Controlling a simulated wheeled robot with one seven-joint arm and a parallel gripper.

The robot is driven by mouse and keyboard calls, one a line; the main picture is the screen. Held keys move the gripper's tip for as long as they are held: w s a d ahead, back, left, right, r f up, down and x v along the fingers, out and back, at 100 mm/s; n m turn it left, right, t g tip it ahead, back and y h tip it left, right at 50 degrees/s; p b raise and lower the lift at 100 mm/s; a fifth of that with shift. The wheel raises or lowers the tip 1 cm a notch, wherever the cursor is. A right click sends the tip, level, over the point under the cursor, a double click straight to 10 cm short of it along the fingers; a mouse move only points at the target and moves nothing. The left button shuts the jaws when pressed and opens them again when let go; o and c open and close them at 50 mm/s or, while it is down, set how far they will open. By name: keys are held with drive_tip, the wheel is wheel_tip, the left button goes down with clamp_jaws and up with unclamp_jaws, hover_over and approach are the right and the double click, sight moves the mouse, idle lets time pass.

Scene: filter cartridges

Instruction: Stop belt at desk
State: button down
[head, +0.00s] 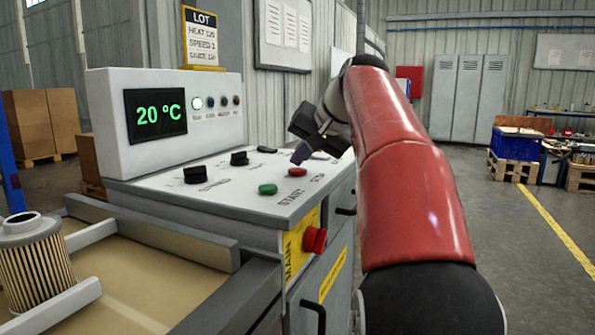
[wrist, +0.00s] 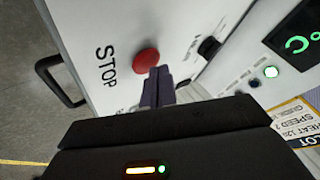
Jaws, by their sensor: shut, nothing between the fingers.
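The control desk (head: 245,212) has a white sloped top with a red STOP button (head: 297,172) and a green START button (head: 267,189). My gripper (head: 301,155) is shut and empty, its fingertips just above and beside the red button in the head view. In the wrist view the red STOP button (wrist: 146,62) lies just beyond the fingertips (wrist: 158,75), next to the word STOP. I cannot tell whether they touch. The belt (head: 135,290) at lower left carries a pleated filter cartridge (head: 35,262), standing upright.
A display (head: 155,113) reads 20 °C, with a lit lamp (head: 197,103) beside it. Black knobs (head: 198,174) sit on the desk top. A red MAIN knob (head: 314,240) and black handles (head: 314,312) stick out from the desk front.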

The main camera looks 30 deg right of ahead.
sight(301, 171)
drive_tip(key=shift+f, duration=0.45)
idle(0.6)
drive_tip(key=shift+r+p, duration=0.65)
drive_tip(key=shift+r, duration=0.2)
drive_tip(key=shift+r, duration=0.1)
wheel_tip(301, 171, up, 3)
drive_tip(key=p, duration=0.2)
drive_tip(key=shift+f+p, duration=0.2)
drive_tip(key=shift+p, duration=0.2)
drive_tip(key=shift+r, duration=1.1)
drive_tip(key=shift+s, duration=0.1)
